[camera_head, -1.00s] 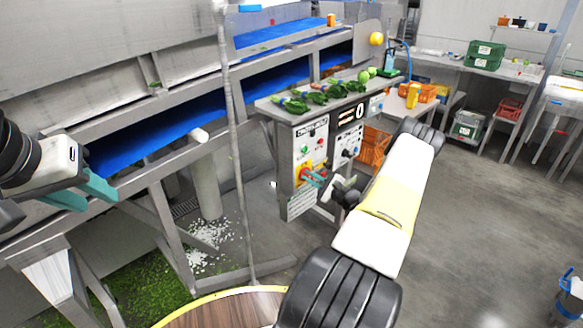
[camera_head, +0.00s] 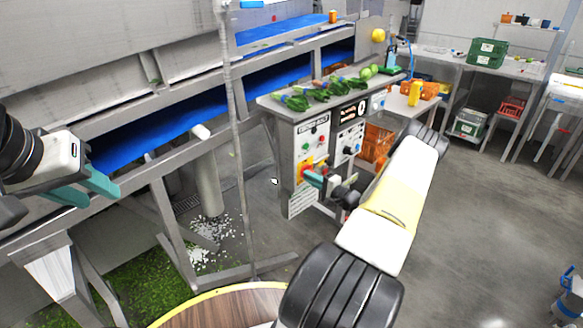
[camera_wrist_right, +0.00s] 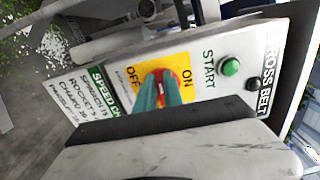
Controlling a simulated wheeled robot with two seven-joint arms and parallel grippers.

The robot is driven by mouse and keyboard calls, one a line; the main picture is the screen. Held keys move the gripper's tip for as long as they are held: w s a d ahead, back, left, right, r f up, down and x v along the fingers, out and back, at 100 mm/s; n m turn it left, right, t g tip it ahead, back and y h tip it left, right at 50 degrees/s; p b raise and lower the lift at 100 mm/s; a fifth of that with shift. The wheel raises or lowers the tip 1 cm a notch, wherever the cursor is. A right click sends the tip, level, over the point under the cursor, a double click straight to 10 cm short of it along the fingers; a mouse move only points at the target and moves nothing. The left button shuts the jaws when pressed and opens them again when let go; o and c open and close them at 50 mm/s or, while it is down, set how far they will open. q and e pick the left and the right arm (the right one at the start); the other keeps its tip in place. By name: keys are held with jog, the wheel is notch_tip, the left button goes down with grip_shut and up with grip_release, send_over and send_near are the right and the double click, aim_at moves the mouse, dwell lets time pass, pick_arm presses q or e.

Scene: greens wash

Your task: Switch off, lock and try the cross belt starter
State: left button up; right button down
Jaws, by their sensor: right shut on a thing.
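The cross belt starter panel (camera_head: 309,138) is the left face of a grey cabinet in the head view. Its red rotary switch handle (camera_wrist_right: 158,74) sits on a yellow plate (camera_wrist_right: 128,76) marked ON and OFF in the right wrist view. My right gripper (camera_wrist_right: 160,92) is shut on this handle, a teal finger on each side; the fingers hide most of it, so I cannot tell its exact setting. A green START button (camera_wrist_right: 230,66) is beside the plate. My left gripper (camera_head: 88,188) is open and empty at the far left, away from the panel. I see no padlock clearly.
Green vegetables (camera_head: 320,92) lie on the cabinet top. A blue conveyor belt (camera_head: 150,138) runs behind a thin upright post (camera_head: 236,150). A round wooden top (camera_head: 215,308) is near the front. The grey floor (camera_head: 480,220) on the right is mostly clear.

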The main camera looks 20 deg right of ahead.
jog(key=shift+f, duration=0.1)
dwell(0.4)
jog(key=c, duration=1.5)
grip_release()
jog(key=shift+s+d, duration=0.1)
jog(key=v, duration=0.7)
jog(key=shift+s+d, duration=0.1)
jog(key=shift+s, duration=0.25)
